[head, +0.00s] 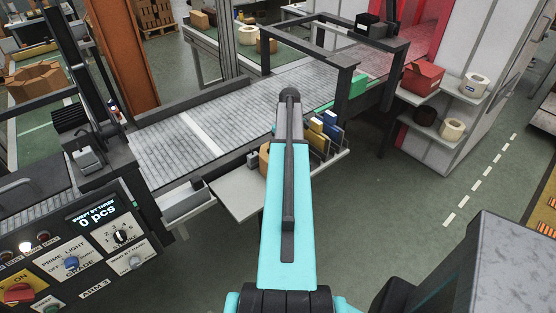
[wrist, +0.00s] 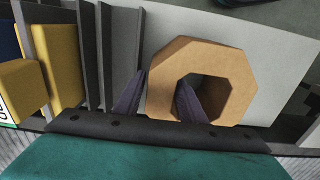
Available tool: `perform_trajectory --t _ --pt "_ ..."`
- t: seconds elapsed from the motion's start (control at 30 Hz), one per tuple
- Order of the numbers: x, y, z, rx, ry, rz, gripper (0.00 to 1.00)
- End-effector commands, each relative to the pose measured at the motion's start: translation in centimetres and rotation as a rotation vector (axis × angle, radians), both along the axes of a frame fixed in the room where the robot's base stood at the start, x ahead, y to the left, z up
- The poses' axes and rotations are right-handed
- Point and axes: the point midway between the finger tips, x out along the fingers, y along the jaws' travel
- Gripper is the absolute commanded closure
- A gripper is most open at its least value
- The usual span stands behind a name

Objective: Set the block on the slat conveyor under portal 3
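A tan octagonal ring block (wrist: 235,75) stands near the dark dividers of a rack in the wrist view. A sliver of it (head: 264,158) shows left of my arm in the head view. My gripper (wrist: 162,77) has one dark finger left of the ring and the other in front of its hole, so the ring's left wall lies between them. I cannot tell whether the fingers touch it. In the head view the arm hides my gripper. The grey slat conveyor (head: 180,151) runs behind. A black portal (head: 345,77) spans its right part; no portal number is readable.
Yellow and blue blocks (head: 321,130) stand in the rack right of my arm; a yellow one (wrist: 57,65) shows in the wrist view. A control panel (head: 85,245) stands front left. Shelves with a red bin (head: 422,78) stand right. The conveyor's middle is clear.

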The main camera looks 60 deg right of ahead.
Motion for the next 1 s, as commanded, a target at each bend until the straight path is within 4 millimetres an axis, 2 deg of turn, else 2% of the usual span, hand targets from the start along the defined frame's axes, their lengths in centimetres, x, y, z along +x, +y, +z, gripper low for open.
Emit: perform_trajectory --t 0.47,0.5,0.7,1.0 --pt "0.06 0.04 -0.02 0.000 0.000 0.001 0.63" --pt "0.06 0.04 -0.02 0.000 0.000 0.001 0.65" --pt "0.07 0.05 -0.01 0.000 0.000 0.001 0.99" --pt "0.08 0.06 -0.01 0.000 0.000 0.001 1.00"
